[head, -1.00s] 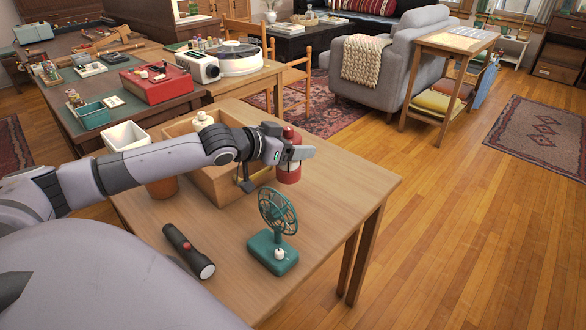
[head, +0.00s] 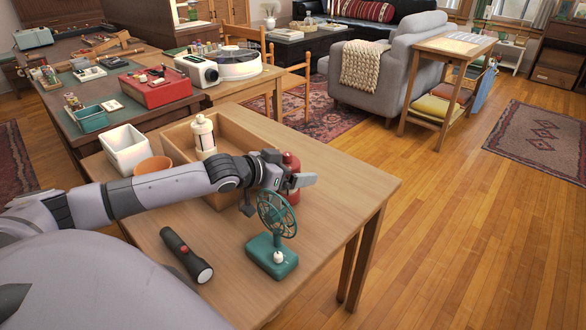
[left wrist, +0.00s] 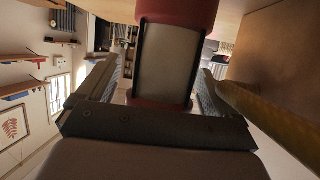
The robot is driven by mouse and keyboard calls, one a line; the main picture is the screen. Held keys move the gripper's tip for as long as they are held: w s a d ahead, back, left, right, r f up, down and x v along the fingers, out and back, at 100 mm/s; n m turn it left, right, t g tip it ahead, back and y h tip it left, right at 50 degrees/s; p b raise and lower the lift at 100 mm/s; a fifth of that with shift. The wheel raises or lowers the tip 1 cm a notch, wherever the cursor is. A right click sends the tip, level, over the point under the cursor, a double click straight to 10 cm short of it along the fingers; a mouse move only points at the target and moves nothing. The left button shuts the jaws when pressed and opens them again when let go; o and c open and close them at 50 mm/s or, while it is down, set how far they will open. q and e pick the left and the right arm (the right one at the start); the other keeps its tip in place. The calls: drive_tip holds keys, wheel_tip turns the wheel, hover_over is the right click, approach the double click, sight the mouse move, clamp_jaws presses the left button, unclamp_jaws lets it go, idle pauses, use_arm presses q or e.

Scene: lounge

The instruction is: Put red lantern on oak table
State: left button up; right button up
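The red lantern (head: 292,168) stands upright on the near light-wood table (head: 350,190), beside the right side of an open wooden box. My left gripper (head: 292,181) is at the lantern, with its fingers pointing right and partly covering it. In the left wrist view the lantern's red and pale body (left wrist: 165,55) is between the two spread fingers, with a small gap visible on the left side. The fingers look open around it. Which table is meant by oak is not certain; another light-wood table (head: 235,85) stands behind. My right gripper is not in view.
The wooden box (head: 250,130) holds a cream lantern (head: 204,135). A white bin (head: 127,150) and orange pot (head: 153,165) are at left. The table's right end is clear.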

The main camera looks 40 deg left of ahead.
use_arm(q)
drive_tip(key=shift+s+r, duration=0.1)
drive_tip(key=p+v, duration=0.4)
drive_tip(key=v, duration=0.7)
drive_tip(key=shift+s, duration=0.35)
idle(0.5)
drive_tip(key=shift+a+r, duration=0.15)
drive_tip(key=shift+p, duration=0.3)
